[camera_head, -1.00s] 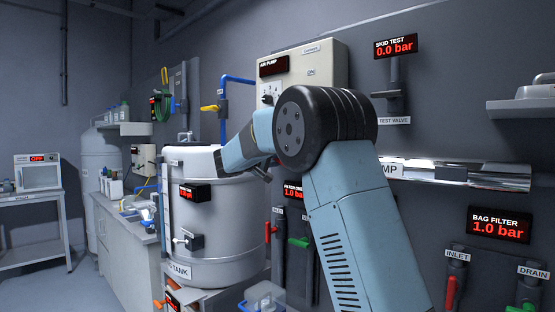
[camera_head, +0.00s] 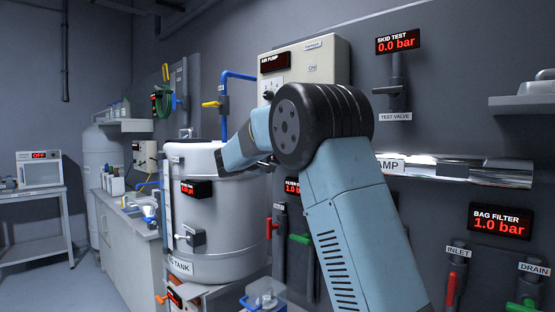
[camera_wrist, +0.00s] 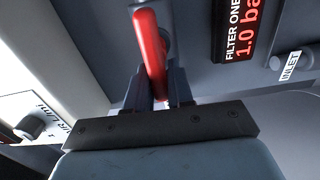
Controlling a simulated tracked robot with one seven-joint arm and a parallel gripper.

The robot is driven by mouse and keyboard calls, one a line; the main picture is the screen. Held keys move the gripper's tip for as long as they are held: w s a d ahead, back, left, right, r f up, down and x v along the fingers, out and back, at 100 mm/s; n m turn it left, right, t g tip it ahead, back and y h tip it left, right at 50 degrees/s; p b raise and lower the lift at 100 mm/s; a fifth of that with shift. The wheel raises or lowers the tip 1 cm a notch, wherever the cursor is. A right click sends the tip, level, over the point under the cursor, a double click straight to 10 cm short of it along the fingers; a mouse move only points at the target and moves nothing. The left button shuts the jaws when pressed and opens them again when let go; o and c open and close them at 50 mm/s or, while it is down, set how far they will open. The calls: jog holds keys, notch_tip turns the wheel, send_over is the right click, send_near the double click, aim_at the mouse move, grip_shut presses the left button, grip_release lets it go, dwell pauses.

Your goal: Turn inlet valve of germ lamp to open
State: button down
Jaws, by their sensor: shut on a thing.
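The germ lamp is likely the bright metal tube (camera_head: 485,172) on the wall in the head view; its label shows only the letters "AMP". My arm hides the tube's left part and whatever valve is there. In the wrist view a red handle (camera_wrist: 149,45) stands between the fingers of my gripper (camera_wrist: 158,88), which is shut on it. The handle is beside the FILTER ONE display (camera_wrist: 238,30), which reads about 1.0 bar. No label of this handle's own is readable. In the head view my gripper is hidden behind my arm.
The air pump box (camera_head: 325,65) is above and behind my arm. The white tank (camera_head: 225,225) stands to the left. An INLET label (camera_wrist: 290,66) is near the display. Bag filter valves with red (camera_head: 452,288) and green handles are at lower right.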

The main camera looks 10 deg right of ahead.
jog(key=shift+a+f, duration=0.15)
jog(key=shift+a, duration=0.05)
jog(key=c, duration=1.2)
grip_release()
jog(key=shift+w, duration=0.1)
jog(key=shift+o, duration=0.6)
jog(key=shift+d, duration=0.1)
jog(key=v, duration=1.4)
